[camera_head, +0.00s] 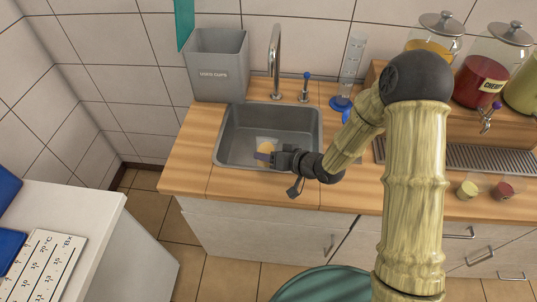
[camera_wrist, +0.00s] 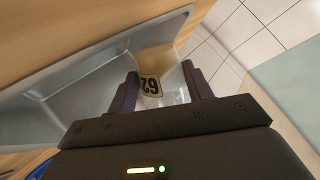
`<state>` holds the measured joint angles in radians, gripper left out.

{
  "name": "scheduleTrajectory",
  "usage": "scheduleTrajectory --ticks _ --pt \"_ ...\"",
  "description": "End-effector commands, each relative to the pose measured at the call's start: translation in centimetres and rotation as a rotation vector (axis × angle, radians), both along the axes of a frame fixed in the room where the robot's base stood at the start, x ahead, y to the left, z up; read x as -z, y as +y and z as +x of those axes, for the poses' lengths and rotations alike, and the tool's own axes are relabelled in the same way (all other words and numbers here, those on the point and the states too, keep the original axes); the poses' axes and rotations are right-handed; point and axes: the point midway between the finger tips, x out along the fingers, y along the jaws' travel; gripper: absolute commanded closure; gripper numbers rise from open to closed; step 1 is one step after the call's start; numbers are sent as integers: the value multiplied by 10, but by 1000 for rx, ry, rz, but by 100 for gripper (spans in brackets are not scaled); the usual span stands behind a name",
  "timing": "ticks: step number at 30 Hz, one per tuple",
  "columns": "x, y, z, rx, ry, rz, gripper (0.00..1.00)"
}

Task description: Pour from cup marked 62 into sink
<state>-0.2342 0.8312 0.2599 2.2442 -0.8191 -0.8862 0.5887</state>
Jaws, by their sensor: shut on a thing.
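The cup marked 62 (camera_wrist: 156,62) is a small clear cup with amber-yellow contents. Its label (camera_wrist: 150,85) shows upside down in the wrist view. My gripper (camera_wrist: 162,88) is shut on it, with one dark finger on each side. In the head view my gripper (camera_head: 268,157) reaches over the front part of the grey sink (camera_head: 235,135) and holds the cup (camera_head: 266,147) above the basin. Part of the cup is hidden by the fingers. How far it is tilted, I cannot tell, and I see no stream of liquid.
A grey used-cups bin (camera_head: 219,70) stands behind the sink at left. The tap (camera_head: 275,60) rises behind the basin, with a graduated cylinder (camera_head: 351,65) to its right. Two small filled cups (camera_head: 467,190) (camera_head: 503,190) stand on the counter at right, below the drink dispensers (camera_head: 483,80).

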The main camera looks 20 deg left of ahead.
Motion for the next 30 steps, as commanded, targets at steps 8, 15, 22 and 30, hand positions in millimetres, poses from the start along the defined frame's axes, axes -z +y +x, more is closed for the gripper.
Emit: scheduleTrajectory --ticks 8,15,22,30 --pt "0 0 1 1 4 0 73" --pt "0 0 0 1 4 0 73" --pt "0 0 2 2 38 -5 73" --pt "6 0 3 1 83 -14 73"
